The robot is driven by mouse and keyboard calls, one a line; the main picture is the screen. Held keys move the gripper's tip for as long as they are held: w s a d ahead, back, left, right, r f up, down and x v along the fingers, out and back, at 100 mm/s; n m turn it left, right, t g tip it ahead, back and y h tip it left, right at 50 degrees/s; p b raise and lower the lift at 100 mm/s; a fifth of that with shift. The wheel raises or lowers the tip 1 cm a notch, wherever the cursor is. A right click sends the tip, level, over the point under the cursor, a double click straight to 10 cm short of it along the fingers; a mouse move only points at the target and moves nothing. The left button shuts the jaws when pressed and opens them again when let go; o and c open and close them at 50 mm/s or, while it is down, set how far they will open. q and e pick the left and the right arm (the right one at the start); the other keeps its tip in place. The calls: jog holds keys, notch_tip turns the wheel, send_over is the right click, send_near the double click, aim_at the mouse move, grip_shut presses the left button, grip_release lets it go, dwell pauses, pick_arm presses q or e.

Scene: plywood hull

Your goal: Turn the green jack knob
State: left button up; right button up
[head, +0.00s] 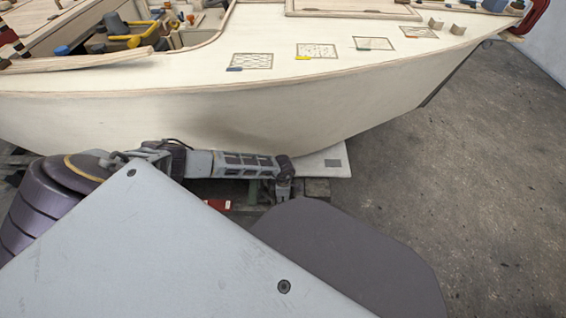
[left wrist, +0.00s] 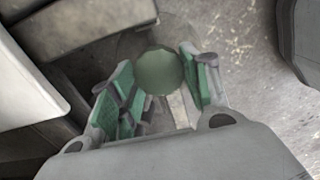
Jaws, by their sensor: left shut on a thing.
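The green jack knob (left wrist: 158,72) shows in the left wrist view as a round, dull green disc between the two fingers. My left gripper (left wrist: 160,80) has green-padded fingers on either side of it and is shut on it. In the head view my left gripper (head: 284,193) points down beside the lower edge of the hull, where the knob itself is hidden from sight. My right gripper is not in view.
The pale plywood hull (head: 230,115) curves above my left arm. Patterned squares (head: 317,51) and hand tools (head: 130,38) lie on its deck. A pale board (head: 325,160) sits low behind the gripper. Bare concrete floor (head: 480,150) lies open on the right.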

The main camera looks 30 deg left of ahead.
pick_arm(q)
jog(key=o, duration=0.7)
jog(key=shift+o, duration=0.2)
notch_tip(320, 180, up, 12)
dwell(0.7)
jog(key=shift+d, duration=0.1)
dwell(0.4)
